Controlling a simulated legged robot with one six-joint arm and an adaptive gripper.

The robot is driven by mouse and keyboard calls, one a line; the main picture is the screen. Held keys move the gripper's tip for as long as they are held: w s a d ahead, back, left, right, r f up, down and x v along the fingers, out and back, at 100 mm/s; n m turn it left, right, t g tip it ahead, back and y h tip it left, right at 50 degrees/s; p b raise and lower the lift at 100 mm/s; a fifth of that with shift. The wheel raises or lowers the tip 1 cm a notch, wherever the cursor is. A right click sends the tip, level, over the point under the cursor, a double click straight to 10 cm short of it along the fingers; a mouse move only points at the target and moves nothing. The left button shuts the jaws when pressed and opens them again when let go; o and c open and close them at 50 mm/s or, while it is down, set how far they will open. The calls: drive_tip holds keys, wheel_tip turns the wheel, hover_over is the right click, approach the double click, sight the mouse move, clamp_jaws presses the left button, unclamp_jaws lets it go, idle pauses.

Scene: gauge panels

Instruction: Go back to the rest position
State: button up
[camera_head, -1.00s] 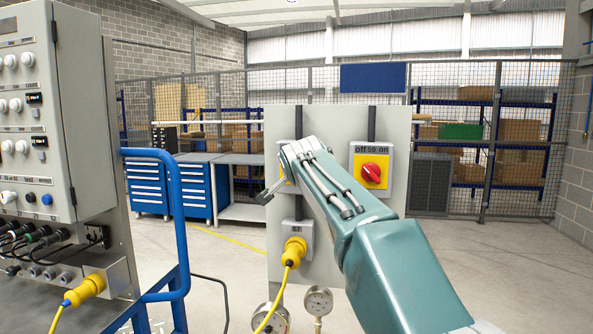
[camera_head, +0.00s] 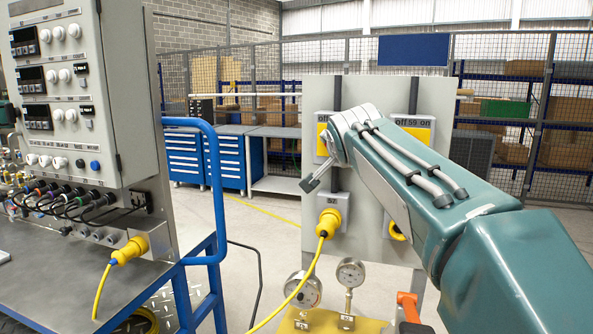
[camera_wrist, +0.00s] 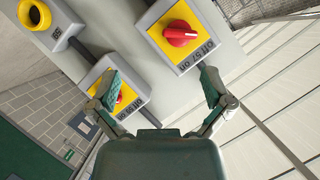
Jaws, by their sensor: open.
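My gripper (camera_wrist: 160,88) is open and empty in the wrist view, its two fingers spread wide in front of the grey switch panel. In that view a yellow switch box with a red knob (camera_wrist: 179,33) lies beyond the gap between the fingers. A second yellow switch with a red knob (camera_wrist: 118,97) is partly hidden behind the left finger. In the head view my teal arm reaches up in front of the grey panel (camera_head: 369,90) and covers much of it. The gripper there is mostly hidden; a dark fingertip (camera_head: 311,183) shows left of the arm's end.
A yellow plug (camera_head: 329,222) with its cable sits in a panel socket. Two gauges (camera_head: 350,271) stand below. A control cabinet (camera_head: 75,85) and a blue rail (camera_head: 215,190) stand at left. Blue drawer cabinets (camera_head: 205,157) are behind. Floor between rail and panel is mostly free.

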drive_tip(key=s+f+n+g, duration=0.4)
drive_tip(key=s+f, duration=1)
drive_tip(key=s, duration=0.3)
drive_tip(key=s+f+n+g+y, duration=0.1)
drive_tip(key=s+f+n+g, duration=0.3)
drive_tip(key=s+f, duration=1.1)
drive_tip(key=shift+s+d+n+y, duration=0.3)
drive_tip(key=shift+s+d+n, duration=0.15)
drive_tip(key=shift+s+n, duration=0.55)
drive_tip(key=shift+s, duration=0.1)
